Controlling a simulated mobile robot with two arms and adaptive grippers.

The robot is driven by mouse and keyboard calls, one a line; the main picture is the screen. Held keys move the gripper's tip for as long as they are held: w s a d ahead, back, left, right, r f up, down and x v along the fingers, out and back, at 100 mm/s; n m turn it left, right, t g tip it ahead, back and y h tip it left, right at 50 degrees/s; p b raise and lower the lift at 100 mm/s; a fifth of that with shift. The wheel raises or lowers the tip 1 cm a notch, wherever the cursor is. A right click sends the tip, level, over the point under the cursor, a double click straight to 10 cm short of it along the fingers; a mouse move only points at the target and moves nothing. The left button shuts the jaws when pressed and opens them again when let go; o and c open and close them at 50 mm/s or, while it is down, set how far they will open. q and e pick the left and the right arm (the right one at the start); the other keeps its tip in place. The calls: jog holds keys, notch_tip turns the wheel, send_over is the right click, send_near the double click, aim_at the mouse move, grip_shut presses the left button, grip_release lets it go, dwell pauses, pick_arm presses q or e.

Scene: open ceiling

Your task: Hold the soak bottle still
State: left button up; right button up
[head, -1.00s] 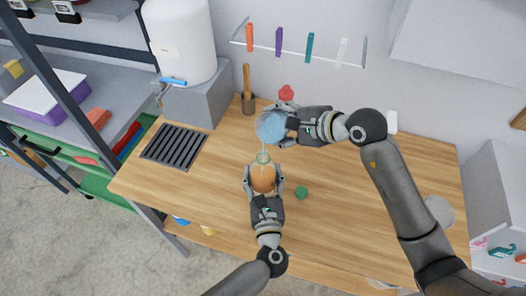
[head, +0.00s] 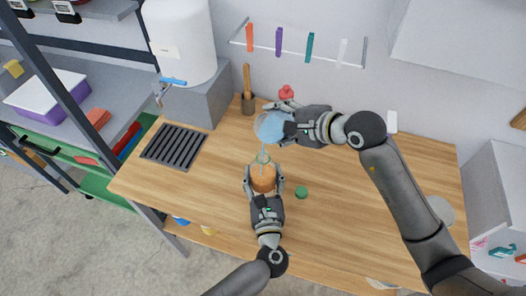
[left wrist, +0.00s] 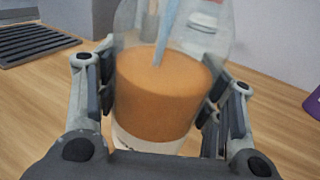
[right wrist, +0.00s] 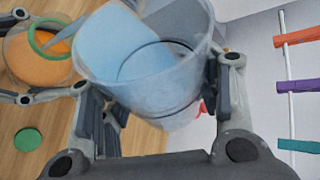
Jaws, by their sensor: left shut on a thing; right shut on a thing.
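The soak bottle (head: 263,183) is clear, with a green ring at its open neck and orange-brown contents. It stands upright on the wooden table in the head view. My left gripper (head: 263,186) is shut around its sides; the left wrist view shows the bottle (left wrist: 165,95) between both fingers. My right gripper (head: 283,126) is shut on a clear cup (head: 270,127) of blue-tinted water, held tilted above the bottle. A thin pale stream runs from the cup down into the bottle's neck. The cup also fills the right wrist view (right wrist: 150,65).
A green cap (head: 301,192) lies on the table (head: 350,215) right of the bottle. A dark drain grate (head: 174,146), a pot with a wooden-handled tool (head: 248,100) and a red object (head: 286,92) are farther back. The table's front right is mostly clear.

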aim_at(280, 129)
jog(key=shift+r+n+t+h, duration=0.3)
jog(key=shift+r+n+t, duration=0.1)
jog(key=shift+r+t, duration=0.1)
dwell(0.8)
jog(key=shift+s+a+r+n+t, duration=0.2)
jog(key=shift+s+r+n+t, duration=0.1)
jog(key=shift+r+n+t, duration=0.25)
jog(key=shift+s+a+r+n+t, duration=0.15)
jog(key=shift+s+r+n+t, duration=0.2)
jog(key=shift+n+t, duration=0.2)
jog(key=shift+c, duration=0.2)
dwell(1.6)
